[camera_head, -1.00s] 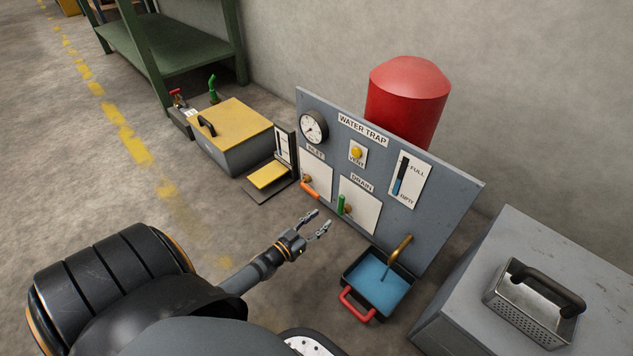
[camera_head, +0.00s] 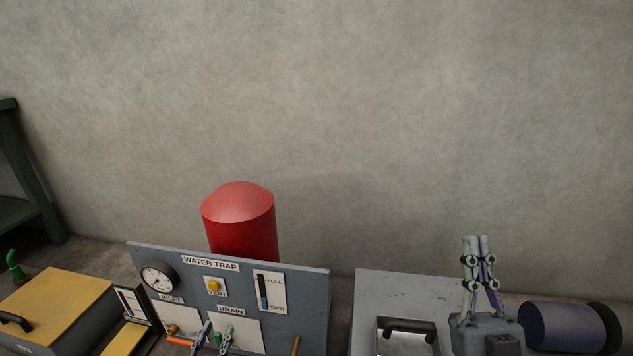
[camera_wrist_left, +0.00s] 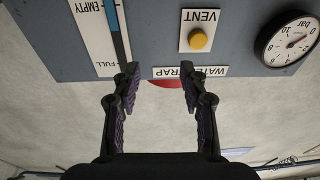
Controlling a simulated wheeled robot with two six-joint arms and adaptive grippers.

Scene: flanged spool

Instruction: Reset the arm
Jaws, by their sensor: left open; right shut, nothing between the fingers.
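My left gripper (camera_head: 214,331) is at the bottom of the head view, in front of the drain plate of the water trap panel (camera_head: 308,308). In the left wrist view, its two fingers (camera_wrist_left: 160,73) are apart with nothing between them, and the panel appears upside down beyond. A bit of green shows between the fingers in the head view; I cannot tell if they touch it.
A red tank (camera_head: 240,222) stands behind the panel. A yellow-topped box (camera_head: 55,302) is at the left. A metal container with a black handle (camera_head: 405,342) is on the grey box. A green shelf (camera_head: 28,170) stands far left. The wall above is bare.

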